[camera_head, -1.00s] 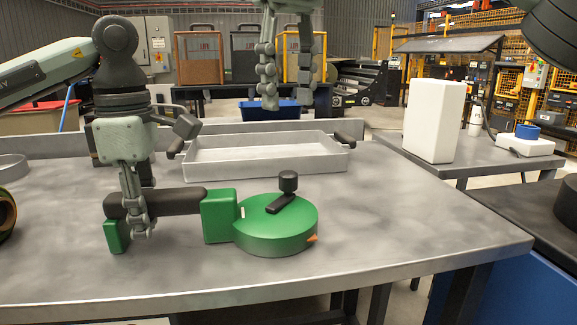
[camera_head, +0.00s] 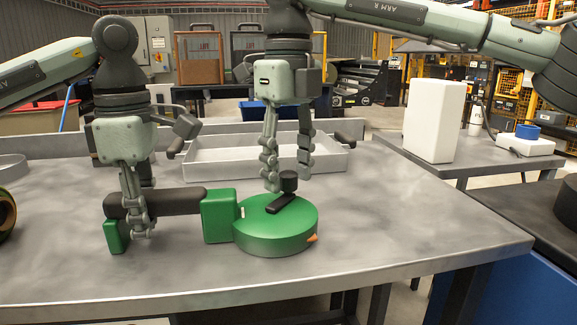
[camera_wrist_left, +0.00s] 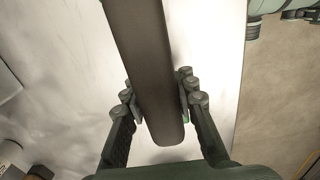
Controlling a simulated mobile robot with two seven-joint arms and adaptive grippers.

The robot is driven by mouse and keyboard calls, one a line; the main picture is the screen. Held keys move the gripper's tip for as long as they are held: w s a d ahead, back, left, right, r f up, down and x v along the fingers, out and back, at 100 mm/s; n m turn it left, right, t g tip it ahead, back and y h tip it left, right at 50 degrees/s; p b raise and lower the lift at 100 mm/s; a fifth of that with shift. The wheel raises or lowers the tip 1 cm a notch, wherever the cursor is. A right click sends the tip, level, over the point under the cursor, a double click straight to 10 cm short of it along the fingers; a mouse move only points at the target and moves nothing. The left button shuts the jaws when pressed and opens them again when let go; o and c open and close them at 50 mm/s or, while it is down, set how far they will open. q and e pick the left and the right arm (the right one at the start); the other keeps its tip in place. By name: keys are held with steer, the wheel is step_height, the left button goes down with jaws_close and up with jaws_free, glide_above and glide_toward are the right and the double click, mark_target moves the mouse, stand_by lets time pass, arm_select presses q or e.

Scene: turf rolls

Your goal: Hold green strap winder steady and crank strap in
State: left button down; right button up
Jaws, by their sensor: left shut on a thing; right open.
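The green strap winder (camera_head: 277,232) lies on the metal table, with a round green drum at right and a dark grip bar (camera_head: 180,201) at left. A black crank arm with an upright knob (camera_head: 289,182) sits on top of the drum. My left gripper (camera_head: 142,222) is shut on the dark grip bar; the bar (camera_wrist_left: 145,70) also runs between its fingers in the left wrist view. My right gripper (camera_head: 288,183) is open, fingers pointing down around or just behind the crank knob; I cannot tell whether it touches. A small orange strap end (camera_head: 312,238) shows at the drum's right side.
A shallow grey tray (camera_head: 205,172) with dark handles stands behind the winder. A white block (camera_head: 434,121) and a blue roll (camera_head: 527,131) are on a side table at right. The table's front and right surface (camera_head: 420,220) is clear.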

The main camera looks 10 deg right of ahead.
arm_select(q)
steer(key=shift+f, duration=0.15)
arm_select(e)
jaws_close()
steer(key=m, duration=0.2)
steer(key=s+d+m, duration=0.1)
steer(key=m, duration=0.2)
steer(key=shift+s, duration=0.2)
steer(key=shift+s+d+m, duration=0.1)
steer(key=shift+s+m, duration=0.15)
steer(key=shift+m, duration=0.5)
steer(key=shift+s+d+m, duration=0.1)
steer(key=shift+s+m, duration=0.15)
steer(key=shift+m, duration=0.5)
jaws_free()
